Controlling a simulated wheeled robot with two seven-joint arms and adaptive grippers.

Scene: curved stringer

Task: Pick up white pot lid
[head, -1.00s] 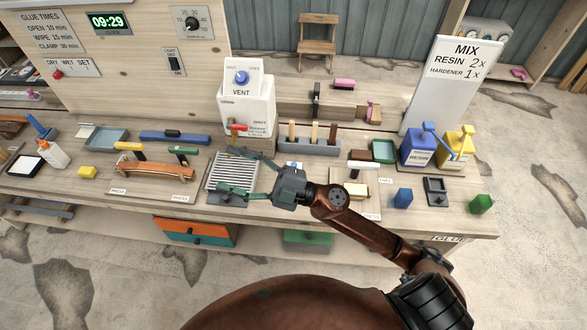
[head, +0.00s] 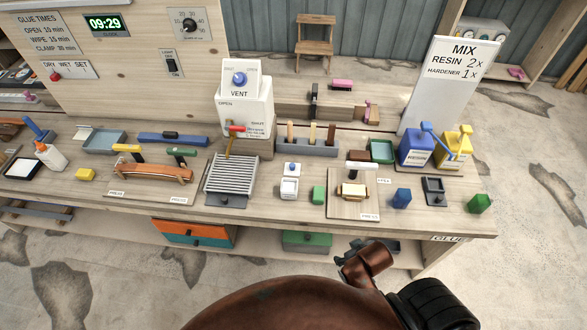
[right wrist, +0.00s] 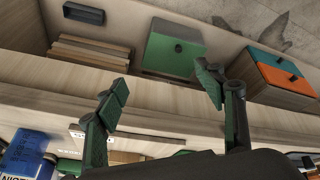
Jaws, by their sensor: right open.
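A small white lid-like piece with a blue knob (head: 292,169) is on the bench, right of the slatted rack. A small white pot (head: 289,188) stands just in front of it; I cannot tell whether the two touch. My right gripper (right wrist: 162,80) is open and empty, its two green-padded fingers spread before the bench front and lower drawers. In the head view my right arm is low at the bench's front edge, and its gripper is mostly hidden behind the arm. The lid does not show clearly in the right wrist view. My left gripper is not in view.
The slatted rack (head: 232,175) stands left of the pot, a green block (head: 318,195) and a wooden board (head: 345,206) to its right. A holder with upright handles (head: 307,146) is behind. A green drawer (right wrist: 172,50) sits below the bench top.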

